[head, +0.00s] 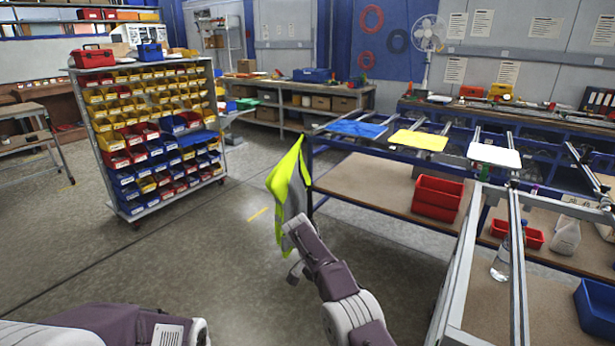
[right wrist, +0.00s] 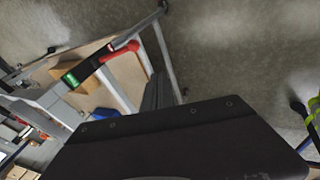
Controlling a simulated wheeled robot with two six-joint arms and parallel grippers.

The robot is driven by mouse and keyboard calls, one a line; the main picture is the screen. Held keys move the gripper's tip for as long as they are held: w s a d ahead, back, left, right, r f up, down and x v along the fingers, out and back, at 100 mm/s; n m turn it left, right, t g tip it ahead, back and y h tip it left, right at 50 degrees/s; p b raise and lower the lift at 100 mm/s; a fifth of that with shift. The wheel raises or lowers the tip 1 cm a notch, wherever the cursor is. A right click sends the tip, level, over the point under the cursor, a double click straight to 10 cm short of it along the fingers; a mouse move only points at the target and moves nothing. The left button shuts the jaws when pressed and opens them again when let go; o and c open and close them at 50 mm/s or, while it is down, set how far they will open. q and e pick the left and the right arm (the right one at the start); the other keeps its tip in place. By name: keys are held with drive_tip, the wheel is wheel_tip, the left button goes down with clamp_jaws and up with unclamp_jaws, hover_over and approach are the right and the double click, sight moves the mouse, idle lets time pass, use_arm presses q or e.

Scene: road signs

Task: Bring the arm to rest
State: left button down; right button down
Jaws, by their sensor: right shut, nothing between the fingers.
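My right arm reaches forward in the middle of the head view, and its right gripper (head: 293,272) hangs low over the bare floor, partly hidden by the wrist. In the right wrist view the dark gripper (right wrist: 165,94) shows shut with nothing in it. A blue sign plate (head: 355,128), a yellow sign plate (head: 418,140) and a white sign plate (head: 493,155) lie on the rails of the work frame to the right. A link of my left arm shows at the bottom left; its gripper is outside the view.
A yellow-grey safety vest (head: 289,185) hangs at the frame's corner, close behind my right gripper. The metal frame (head: 464,262) stands to the right, with a red bin (head: 437,198) and a bottle (head: 501,262) on its lower shelf. A bin rack (head: 150,135) stands left. The floor between is clear.

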drive_tip(key=s+d+r+y+p, duration=0.15)
drive_tip(key=s+d+r, duration=0.3)
drive_tip(key=r, duration=0.45)
drive_tip(key=s+d+r+y+p, duration=0.1)
drive_tip(key=s+d+r+p, duration=0.25)
drive_tip(key=d+r, duration=0.4)
drive_tip(key=s+a+f+n+t+y, duration=0.1)
drive_tip(key=s+a+f+n, duration=0.1)
drive_tip(key=s, duration=0.6)
drive_tip(key=s+a+f+n+t+y+p, duration=0.1)
drive_tip(key=s+f+n+y, duration=0.1)
drive_tip(key=s+f+n, duration=0.3)
drive_tip(key=s+f, duration=0.2)
drive_tip(key=s, duration=0.2)
drive_tip(key=shift+s+a, duration=0.15)
drive_tip(key=shift+a, duration=0.2)
